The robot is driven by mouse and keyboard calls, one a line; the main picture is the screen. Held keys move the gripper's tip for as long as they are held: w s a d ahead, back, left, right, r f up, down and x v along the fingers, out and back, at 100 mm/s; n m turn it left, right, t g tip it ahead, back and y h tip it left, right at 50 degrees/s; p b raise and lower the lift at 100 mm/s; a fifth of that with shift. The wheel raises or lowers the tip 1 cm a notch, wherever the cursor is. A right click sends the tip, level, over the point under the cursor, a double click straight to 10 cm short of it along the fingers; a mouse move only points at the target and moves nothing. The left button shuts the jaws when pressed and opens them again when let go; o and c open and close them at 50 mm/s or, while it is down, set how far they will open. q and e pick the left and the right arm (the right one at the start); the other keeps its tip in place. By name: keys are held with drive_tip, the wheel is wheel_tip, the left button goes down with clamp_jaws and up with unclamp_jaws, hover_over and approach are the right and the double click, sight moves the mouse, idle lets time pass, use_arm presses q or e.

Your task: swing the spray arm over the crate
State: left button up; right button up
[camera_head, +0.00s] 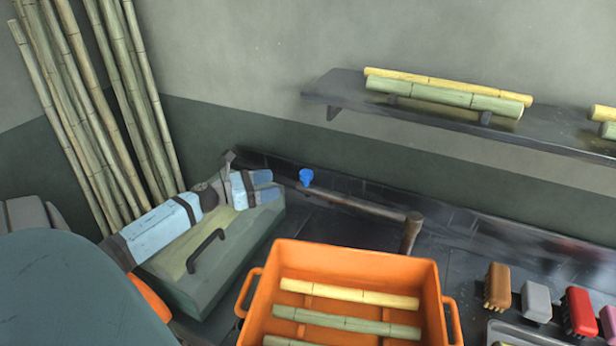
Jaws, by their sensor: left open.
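The spray arm (362,204) is a thin brown-grey pipe. It runs from a short upright post (412,232) leftward along the back of the counter, behind the orange crate. A blue fitting (306,177) sits on the pipe near its left end. The orange crate (357,258) stands in front of the pipe and holds yellow and green cane pieces. My left gripper (268,187) reaches in from the left over a green box. Its light-blue fingers are open and empty, a little left of the blue fitting, apparently not touching it. My right gripper is not in view.
The green box (232,262) with a dark handle (205,250) lies under my left forearm. Several brushes, including a red one (579,312), stand at the right. A shelf (345,88) with cane is above; tall cane poles (150,110) lean at left.

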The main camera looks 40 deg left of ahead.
sight(306, 177)
use_arm(q)
drive_tip(key=p+x, duration=0.2)
drive_tip(key=x, duration=0.7)
drive_tip(key=shift+w+d+r, duration=0.1)
drive_tip(key=shift+w+d, duration=0.05)
drive_tip(key=shift+w, duration=0.1)
drive_tip(key=shift+w+d, duration=0.3)
drive_tip(key=shift+w, duration=0.2)
clamp_jaws()
